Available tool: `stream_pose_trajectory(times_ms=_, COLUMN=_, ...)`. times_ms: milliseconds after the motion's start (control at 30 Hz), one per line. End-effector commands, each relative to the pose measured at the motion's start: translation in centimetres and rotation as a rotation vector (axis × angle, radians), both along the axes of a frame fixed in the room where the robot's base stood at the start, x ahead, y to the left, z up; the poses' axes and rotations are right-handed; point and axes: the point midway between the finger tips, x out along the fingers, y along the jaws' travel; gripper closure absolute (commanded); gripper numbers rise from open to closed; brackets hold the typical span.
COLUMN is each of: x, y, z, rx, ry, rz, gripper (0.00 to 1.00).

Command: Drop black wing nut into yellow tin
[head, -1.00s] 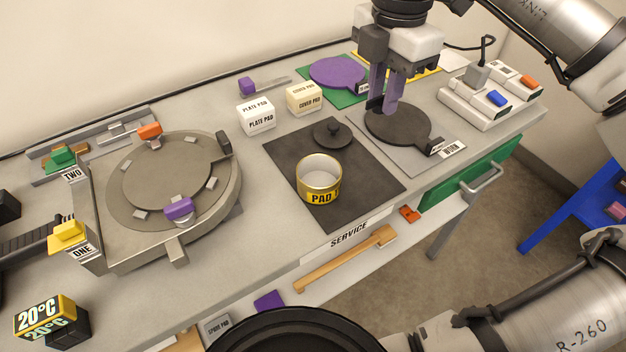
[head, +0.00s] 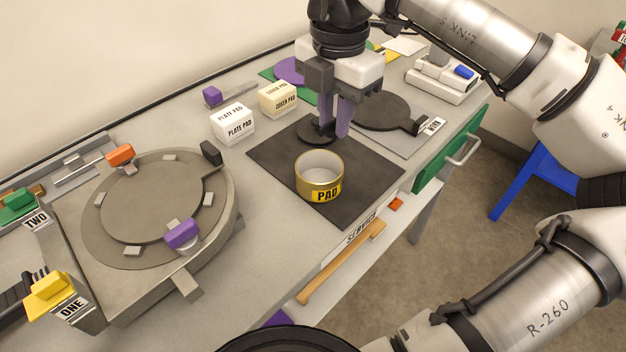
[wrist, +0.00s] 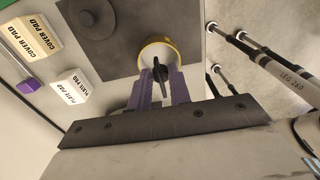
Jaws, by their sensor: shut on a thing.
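My gripper (head: 335,130) has purple fingers and points down over the dark service mat. In the wrist view its fingertips (wrist: 160,76) are shut on a small black wing nut (wrist: 159,70). The wing nut cannot be made out in the head view. The yellow tin (head: 320,190), marked PAD, stands upright and open on the mat, a little nearer the front edge than my gripper. In the wrist view the tin's yellow rim (wrist: 146,46) shows beyond the fingertips and the nut. The tin's pale inside looks empty.
A round black lid (head: 308,130) with a knob lies on the mat (head: 280,155) behind the tin, partly hidden by my fingers. White (head: 232,125) and cream (head: 278,100) pad boxes stand left of it. A round clamp fixture (head: 150,210) fills the bench's left side.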

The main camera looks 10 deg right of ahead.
Motion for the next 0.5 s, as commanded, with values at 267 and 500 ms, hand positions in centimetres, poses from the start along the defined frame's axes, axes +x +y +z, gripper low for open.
stream_pose_trajectory(times_ms=267, x=0.0, y=0.2, z=-0.9, rx=0.000, ry=0.000, rz=0.008, gripper=1.00)
stream_pose_trajectory(times_ms=500, x=0.0, y=0.2, z=-3.4, rx=0.001, ry=0.001, rz=0.009, gripper=1.00)
